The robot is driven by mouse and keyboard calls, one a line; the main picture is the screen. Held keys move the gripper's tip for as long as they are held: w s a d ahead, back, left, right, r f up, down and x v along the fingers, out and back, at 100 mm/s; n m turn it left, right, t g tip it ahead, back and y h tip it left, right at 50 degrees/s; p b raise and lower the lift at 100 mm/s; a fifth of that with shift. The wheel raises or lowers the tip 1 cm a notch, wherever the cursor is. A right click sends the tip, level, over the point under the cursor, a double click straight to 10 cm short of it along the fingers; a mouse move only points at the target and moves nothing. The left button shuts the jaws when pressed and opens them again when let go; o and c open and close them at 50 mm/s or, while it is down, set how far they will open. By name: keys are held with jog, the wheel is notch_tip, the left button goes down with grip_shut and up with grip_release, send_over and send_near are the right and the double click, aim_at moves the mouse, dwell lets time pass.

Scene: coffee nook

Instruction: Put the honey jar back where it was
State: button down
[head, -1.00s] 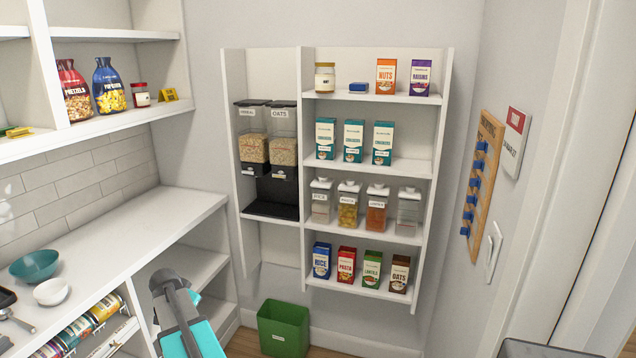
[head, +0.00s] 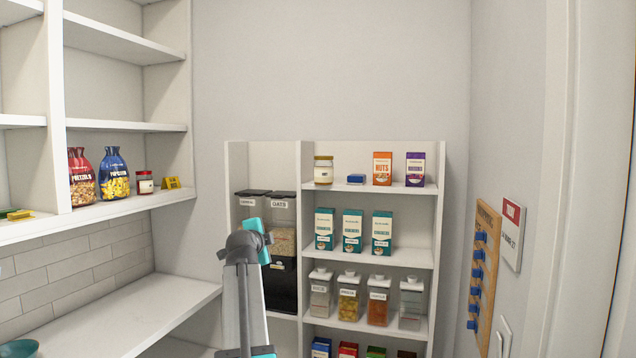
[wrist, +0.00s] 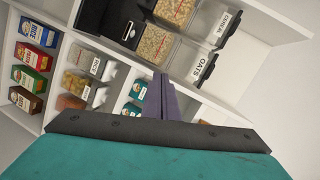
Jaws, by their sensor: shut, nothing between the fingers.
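A jar with a gold lid and pale label (head: 323,170) stands upright at the left end of the top shelf of the back unit. Its label is too small to read surely, but it looks like the honey jar. A smaller red-lidded jar (head: 145,182) stands on the left wall shelf, its label also unreadable. My gripper (wrist: 161,82) is shut and empty in the wrist view, its fingers in front of the back shelves. In the head view my arm rises before the dispensers, below and left of the gold-lidded jar and apart from it; the fingertips are hidden there.
Beside the gold-lidded jar are a blue item (head: 356,179), a nuts box (head: 382,169) and a raisins box (head: 415,170). Dispensers (head: 283,240) are behind my arm. The counter (head: 150,310) has bare room.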

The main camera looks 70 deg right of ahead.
jog(key=s+d+r+m+g+h, duration=0.1)
jog(key=s+r+m, duration=0.1)
jog(key=s+r, duration=0.4)
jog(key=s+d+r+m+g+h, duration=0.1)
jog(key=s+r, duration=0.5)
jog(key=r, duration=0.6)
jog(key=shift+s+d+m+h, duration=0.15)
jog(key=shift+s+m+h, duration=0.2)
jog(key=shift+m+h, duration=0.5)
jog(key=shift+d+r, duration=0.1)
jog(key=shift+d, duration=0.05)
jog(key=p, duration=0.5)
send_near(322, 177)
jog(key=d, duration=0.4)
jog(key=shift+w+d+r, duration=0.15)
jog(key=shift+w+d, duration=0.2)
jog(key=shift+d, duration=0.05)
jog(key=shift+w+d+p, duration=0.1)
jog(key=shift+d+p, duration=0.35)
jog(key=shift+d, duration=0.3)
